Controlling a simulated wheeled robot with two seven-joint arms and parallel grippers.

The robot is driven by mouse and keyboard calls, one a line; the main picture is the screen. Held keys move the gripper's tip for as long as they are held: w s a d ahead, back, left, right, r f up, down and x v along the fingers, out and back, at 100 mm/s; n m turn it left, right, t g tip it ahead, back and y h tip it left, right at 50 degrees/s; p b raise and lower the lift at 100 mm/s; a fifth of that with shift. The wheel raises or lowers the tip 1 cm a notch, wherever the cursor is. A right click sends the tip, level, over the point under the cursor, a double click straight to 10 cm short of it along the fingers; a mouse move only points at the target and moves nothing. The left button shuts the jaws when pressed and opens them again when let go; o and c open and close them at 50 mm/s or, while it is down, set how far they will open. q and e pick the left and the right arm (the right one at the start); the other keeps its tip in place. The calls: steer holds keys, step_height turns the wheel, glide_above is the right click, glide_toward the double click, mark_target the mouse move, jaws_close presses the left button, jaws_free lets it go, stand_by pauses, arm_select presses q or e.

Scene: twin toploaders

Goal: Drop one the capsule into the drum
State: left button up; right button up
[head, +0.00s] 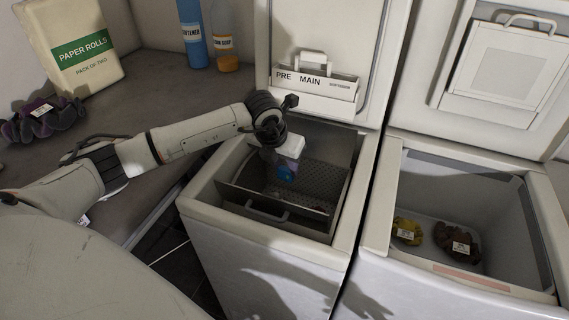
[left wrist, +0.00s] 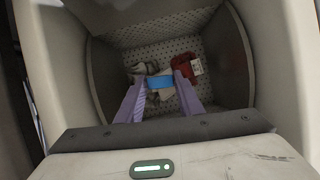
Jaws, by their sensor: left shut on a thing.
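My left gripper (head: 284,172) reaches in over the left toploader (head: 200,198), pointing down into its open drum (head: 328,182). It is shut on the blue capsule (head: 286,174), which shows as a blue band between the lilac fingers (left wrist: 160,82) in the left wrist view. The capsule (left wrist: 159,83) is held above the drum's perforated inside (left wrist: 165,27). Part of the capsule is hidden by the fingers. My right gripper is not in view.
In the drum lie a red item (left wrist: 184,66) with a white tag and a pale item (left wrist: 139,69). The raised lid carries a PRE/MAIN drawer (head: 313,87). The right toploader (head: 440,276) is open, holding yellow (head: 407,231) and brown (head: 458,242) bundles. Bottles (head: 192,35) stand behind.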

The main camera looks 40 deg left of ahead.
arm_select(q)
steer(key=o, duration=1.1)
steer(key=v, duration=1)
steer(key=shift+r+b, duration=0.15)
steer(key=shift+b, duration=0.15)
steer(key=shift+s+d, duration=0.1)
